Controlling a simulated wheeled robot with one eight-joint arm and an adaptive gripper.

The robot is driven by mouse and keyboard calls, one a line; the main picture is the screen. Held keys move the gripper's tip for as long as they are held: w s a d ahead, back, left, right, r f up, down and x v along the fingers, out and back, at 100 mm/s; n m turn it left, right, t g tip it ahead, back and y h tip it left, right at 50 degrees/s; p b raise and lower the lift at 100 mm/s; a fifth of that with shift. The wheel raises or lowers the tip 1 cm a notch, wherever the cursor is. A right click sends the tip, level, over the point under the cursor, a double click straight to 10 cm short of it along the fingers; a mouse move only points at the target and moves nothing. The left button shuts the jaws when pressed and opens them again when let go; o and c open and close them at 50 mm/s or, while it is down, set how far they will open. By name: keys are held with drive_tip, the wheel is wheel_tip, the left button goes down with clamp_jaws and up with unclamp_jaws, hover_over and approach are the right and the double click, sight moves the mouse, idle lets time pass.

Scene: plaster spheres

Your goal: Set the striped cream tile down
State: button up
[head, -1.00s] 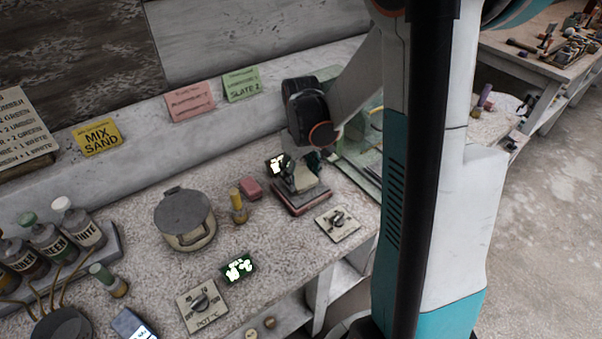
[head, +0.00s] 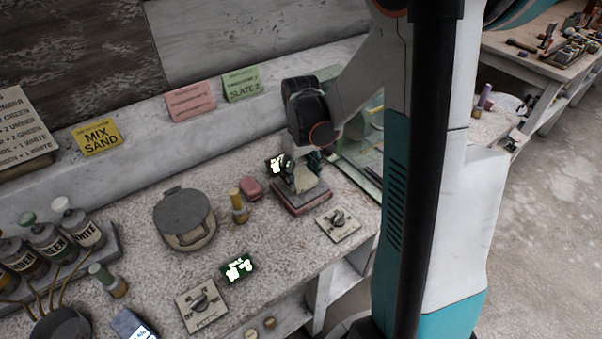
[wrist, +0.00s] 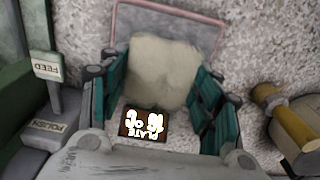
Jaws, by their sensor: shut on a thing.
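The cream tile (wrist: 158,70) sits between the teal fingers of my gripper (wrist: 160,98) in the wrist view. My gripper is shut on it. I cannot make out stripes on it. In the head view the tile (head: 305,180) shows below my gripper (head: 302,164), over a reddish square plate (head: 302,203). The pink rim of this plate (wrist: 170,12) shows beyond the tile in the wrist view. I cannot tell whether the tile touches the plate.
A lit display (head: 278,164) stands just behind the plate. A yellow-capped bottle (head: 239,206), a pink block (head: 251,189) and a lidded pot (head: 185,218) stand to the left. A dial panel (head: 338,223) lies in front right. A glass-sided case (head: 362,165) is close on the right.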

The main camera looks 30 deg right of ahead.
drive_tip(key=shift+f+b, duration=0.55)
drive_tip(key=shift+f, duration=0.1)
drive_tip(key=o, duration=1.3)
drive_tip(key=shift+c, duration=0.2)
drive_tip(key=shift+r, duration=0.15)
drive_tip(key=shift+r+p, duration=1.45)
drive_tip(key=shift+r, duration=0.4)
drive_tip(key=shift+a, duration=0.1)
drive_tip(key=s+a+r+t, duration=0.3)
drive_tip(key=a+r, duration=0.6)
drive_tip(key=r, duration=0.5)
drive_tip(key=s+a+r+t, duration=0.1)
drive_tip(key=s+a+t, duration=0.3)
drive_tip(key=s, duration=0.6)
drive_tip(key=shift+a, duration=0.55)
